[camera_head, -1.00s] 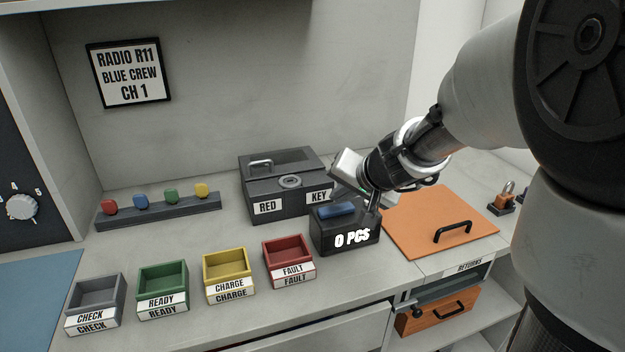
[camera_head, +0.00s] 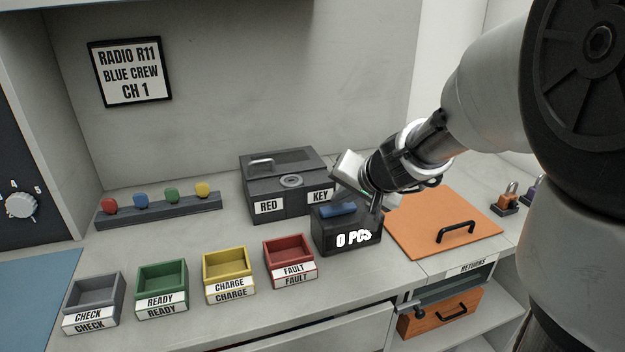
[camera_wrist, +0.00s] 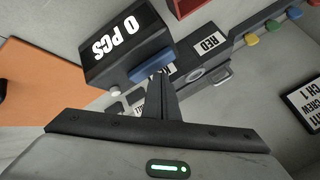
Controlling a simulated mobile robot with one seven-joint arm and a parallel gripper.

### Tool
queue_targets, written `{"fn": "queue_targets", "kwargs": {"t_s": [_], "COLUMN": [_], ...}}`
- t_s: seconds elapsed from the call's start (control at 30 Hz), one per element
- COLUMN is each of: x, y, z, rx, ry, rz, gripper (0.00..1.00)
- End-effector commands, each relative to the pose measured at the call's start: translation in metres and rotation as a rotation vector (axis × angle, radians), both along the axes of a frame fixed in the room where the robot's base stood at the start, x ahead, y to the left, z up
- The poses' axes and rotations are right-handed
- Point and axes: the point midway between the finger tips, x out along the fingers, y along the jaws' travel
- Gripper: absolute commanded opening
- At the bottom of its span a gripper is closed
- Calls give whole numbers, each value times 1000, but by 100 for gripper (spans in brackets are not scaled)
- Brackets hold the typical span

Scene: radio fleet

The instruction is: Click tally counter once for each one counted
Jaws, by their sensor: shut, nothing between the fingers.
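The tally counter (camera_head: 346,238) is a dark box on the counter, with a display that reads 0 PCS and a blue button bar (camera_head: 338,209) on top. It also shows in the wrist view (camera_wrist: 125,45), with the blue bar (camera_wrist: 152,64) on its near side. My gripper (camera_head: 374,208) is shut and empty, pointing down just right of the blue bar in the head view. In the wrist view my shut fingertips (camera_wrist: 158,80) are close to the bar; I cannot tell whether they touch it.
Behind the counter stands a dark box labelled RED KEY (camera_head: 278,205). Several small trays, including the red FAULT tray (camera_head: 289,250), line the front left. An orange panel (camera_head: 425,220) with a black handle lies to the right. A rack with coloured knobs (camera_head: 190,210) is at the back left.

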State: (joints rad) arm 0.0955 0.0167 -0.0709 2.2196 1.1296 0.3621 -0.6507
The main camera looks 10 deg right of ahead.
Motion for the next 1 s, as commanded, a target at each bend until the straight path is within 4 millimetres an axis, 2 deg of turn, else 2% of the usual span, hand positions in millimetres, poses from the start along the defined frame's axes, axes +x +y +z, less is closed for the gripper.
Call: {"fn": "queue_targets", "kwargs": {"t_s": [1.0], "x": [0], "y": [0], "z": [-11], "rx": [0], "ry": [1], "rz": [1], "gripper": [0]}}
